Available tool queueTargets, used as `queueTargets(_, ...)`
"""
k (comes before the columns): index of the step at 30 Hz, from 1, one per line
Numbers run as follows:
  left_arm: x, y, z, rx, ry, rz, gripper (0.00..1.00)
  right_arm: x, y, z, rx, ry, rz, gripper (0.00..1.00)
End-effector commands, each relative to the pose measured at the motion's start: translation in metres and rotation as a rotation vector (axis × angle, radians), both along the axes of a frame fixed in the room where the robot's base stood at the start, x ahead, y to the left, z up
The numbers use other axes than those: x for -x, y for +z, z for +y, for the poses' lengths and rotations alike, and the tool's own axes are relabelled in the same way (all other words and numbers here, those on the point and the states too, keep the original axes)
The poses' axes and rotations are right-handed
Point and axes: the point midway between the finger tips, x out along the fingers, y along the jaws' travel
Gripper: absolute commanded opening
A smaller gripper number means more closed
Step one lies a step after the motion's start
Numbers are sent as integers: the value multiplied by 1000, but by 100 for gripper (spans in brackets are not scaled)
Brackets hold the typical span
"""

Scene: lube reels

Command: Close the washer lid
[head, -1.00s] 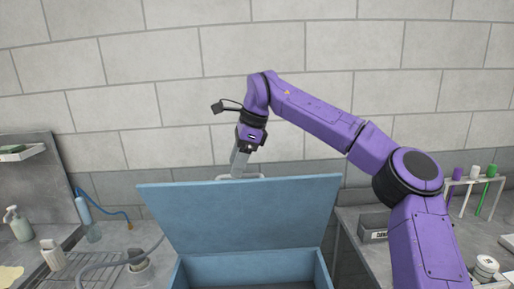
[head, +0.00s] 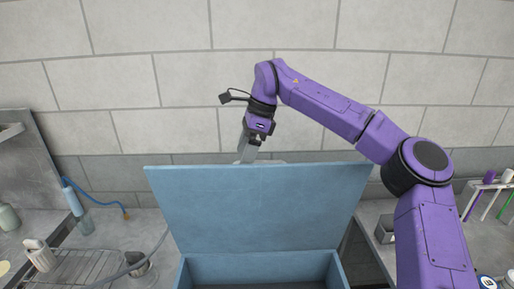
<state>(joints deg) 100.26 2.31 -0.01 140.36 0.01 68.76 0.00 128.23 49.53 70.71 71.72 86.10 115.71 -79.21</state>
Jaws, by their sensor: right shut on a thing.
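The blue washer lid (head: 257,205) stands raised and open at the centre of the head view, above the blue washer body (head: 262,268), whose opening shows along the bottom. My left gripper is not in view.
A wire rack (head: 75,267) and a grey hose (head: 135,268) are at the left, with a blue bottle (head: 72,200) behind. A tube rack (head: 486,187) and a grey box (head: 385,229) stand on the right counter. A block wall closes the back.

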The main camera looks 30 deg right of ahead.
Motion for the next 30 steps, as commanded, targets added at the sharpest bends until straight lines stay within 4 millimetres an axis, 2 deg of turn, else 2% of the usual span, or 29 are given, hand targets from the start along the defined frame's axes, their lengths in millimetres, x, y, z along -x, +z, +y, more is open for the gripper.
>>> queueTargets(1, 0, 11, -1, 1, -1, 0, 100, 2, 27, 0, -14, 0, -35, 59)
queueTargets(2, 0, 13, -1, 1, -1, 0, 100, 4, 30, -1, -14, 0, -37, 53)
queueTargets(3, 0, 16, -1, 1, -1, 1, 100, 7, 34, -2, -13, -1, -39, 40)
queueTargets(21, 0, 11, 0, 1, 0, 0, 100, 26, 68, -16, -6, -1, -29, 40)
queueTargets(30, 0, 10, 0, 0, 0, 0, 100, 26, 69, -16, -6, 2, -27, 40)
